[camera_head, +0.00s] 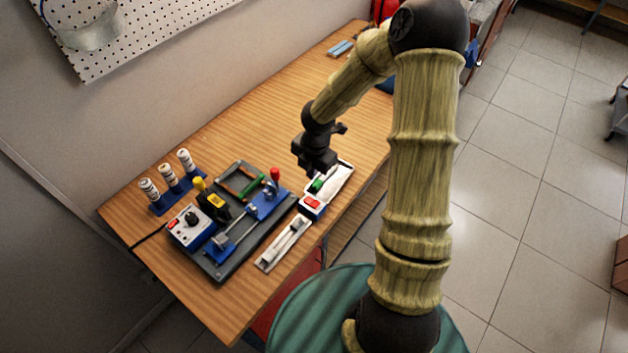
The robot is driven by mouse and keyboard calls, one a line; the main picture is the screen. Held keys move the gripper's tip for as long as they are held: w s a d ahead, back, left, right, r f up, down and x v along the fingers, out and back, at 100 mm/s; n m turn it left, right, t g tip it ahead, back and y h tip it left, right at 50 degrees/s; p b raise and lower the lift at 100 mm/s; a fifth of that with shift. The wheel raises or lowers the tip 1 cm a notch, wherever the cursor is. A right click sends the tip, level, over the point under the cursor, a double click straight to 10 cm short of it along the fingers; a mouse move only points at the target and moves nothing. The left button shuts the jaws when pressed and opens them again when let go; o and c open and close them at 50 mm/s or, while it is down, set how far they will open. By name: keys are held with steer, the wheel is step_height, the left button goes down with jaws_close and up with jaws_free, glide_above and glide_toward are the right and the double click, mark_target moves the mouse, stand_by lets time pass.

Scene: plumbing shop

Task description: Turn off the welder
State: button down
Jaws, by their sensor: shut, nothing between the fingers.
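A dark grey board (222,268) lies on the wooden bench with blue, yellow and black equipment on it. A white and blue control box (178,237) with a black knob (191,219) sits at its left end, with a black cable running left. I cannot tell for sure which part is the welder. A small box with a red switch (312,202) stands to the right of the board, with a green piece (317,185) just behind it. My gripper (325,171) is shut and empty, above the white tray (345,178) near the green piece. Its fingertips are small and dark here.
Three white cylinders (168,177) stand in a blue rack behind the control box. A second white tray (272,259) lies at the bench's front edge. The wooden bench (245,128) is clear behind the board.

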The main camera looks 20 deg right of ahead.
steer(key=r, duration=0.3)
steer(key=shift+w+a, duration=0.1)
steer(key=shift+w, duration=0.15)
steer(key=shift+w+f, duration=0.1)
steer(key=shift+a, duration=0.15)
steer(key=s+r+m+t+b, duration=0.1)
steer(key=s+r+m+b, duration=0.1)
steer(key=s+m, duration=0.5)
steer(key=s+d+r+m+b, duration=0.1)
steer(key=s+r+m, duration=0.4)
steer(key=m, duration=1.3)
steer(key=shift+s+d+r+m+t+h+b, duration=0.2)
steer(key=shift+s+r+m+t+h+b, duration=0.3)
steer(key=shift+s, duration=1.15)
steer(key=shift+f, duration=0.2)
